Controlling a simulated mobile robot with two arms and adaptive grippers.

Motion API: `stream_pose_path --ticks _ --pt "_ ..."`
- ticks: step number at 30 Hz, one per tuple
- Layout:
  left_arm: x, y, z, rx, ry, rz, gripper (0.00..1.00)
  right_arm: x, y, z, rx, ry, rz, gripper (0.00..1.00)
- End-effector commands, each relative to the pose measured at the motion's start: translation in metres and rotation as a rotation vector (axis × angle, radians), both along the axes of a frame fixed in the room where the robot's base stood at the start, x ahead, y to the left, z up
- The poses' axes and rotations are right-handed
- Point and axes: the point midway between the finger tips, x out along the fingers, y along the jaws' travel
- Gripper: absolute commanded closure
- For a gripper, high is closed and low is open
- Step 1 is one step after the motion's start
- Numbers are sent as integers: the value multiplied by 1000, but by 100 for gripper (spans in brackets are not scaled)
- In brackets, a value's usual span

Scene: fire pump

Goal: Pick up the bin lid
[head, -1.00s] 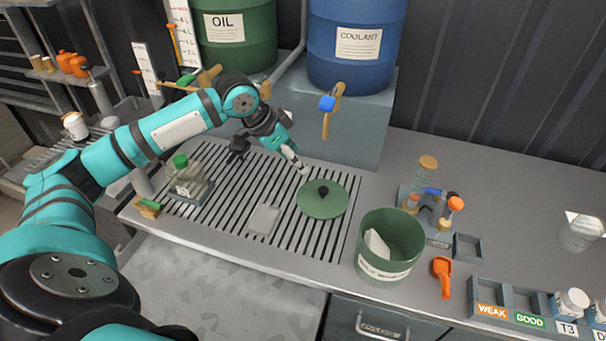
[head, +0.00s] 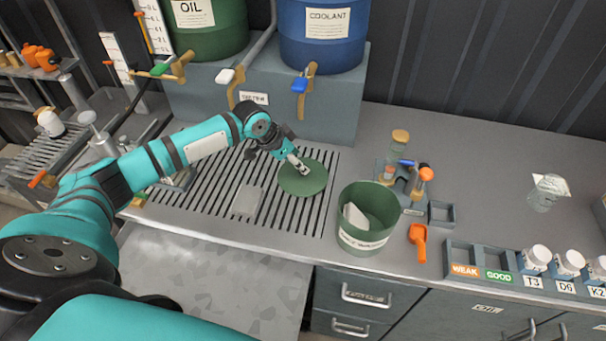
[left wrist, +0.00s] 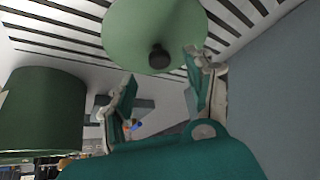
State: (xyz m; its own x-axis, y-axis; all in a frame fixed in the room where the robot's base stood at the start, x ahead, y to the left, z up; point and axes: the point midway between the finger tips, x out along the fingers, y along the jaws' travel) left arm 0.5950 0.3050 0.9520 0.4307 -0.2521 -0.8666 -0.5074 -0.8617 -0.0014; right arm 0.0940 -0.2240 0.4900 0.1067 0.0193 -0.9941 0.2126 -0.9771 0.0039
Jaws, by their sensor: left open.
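The bin lid (head: 303,177) is a round green disc lying on the slatted drain grate. Its dark knob (left wrist: 159,57) shows in the left wrist view; in the head view my gripper hides it. My left gripper (head: 302,168) is over the lid's middle in the head view. In the left wrist view the left gripper (left wrist: 158,85) has its two fingers spread apart, with the knob just beyond the gap between them and nothing held. The green bin (head: 367,216) stands open to the right of the lid, with something white inside. My right gripper is not in view.
A pale flat block (head: 247,202) lies on the grate left of the lid. A rack of small bottles (head: 405,180) and an orange scoop (head: 418,242) are right of the bin. Drums with taps stand behind. The right-hand counter has clear room.

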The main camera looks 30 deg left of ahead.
Motion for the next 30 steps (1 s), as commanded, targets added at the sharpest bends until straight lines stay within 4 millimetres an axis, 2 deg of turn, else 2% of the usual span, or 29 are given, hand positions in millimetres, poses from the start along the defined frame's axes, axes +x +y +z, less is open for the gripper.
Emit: stream_pose_path --ticks 3,7,16,28,30 --pt "4 -3 -16 0 6 2 45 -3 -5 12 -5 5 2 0" --pt "12 -7 -32 -1 3 1 45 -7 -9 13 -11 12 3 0" --pt "14 -8 -38 1 2 0 45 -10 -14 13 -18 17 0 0" --pt "14 -8 -38 1 2 1 96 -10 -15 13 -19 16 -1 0" --pt "14 -8 -38 1 2 1 100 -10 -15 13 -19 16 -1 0"
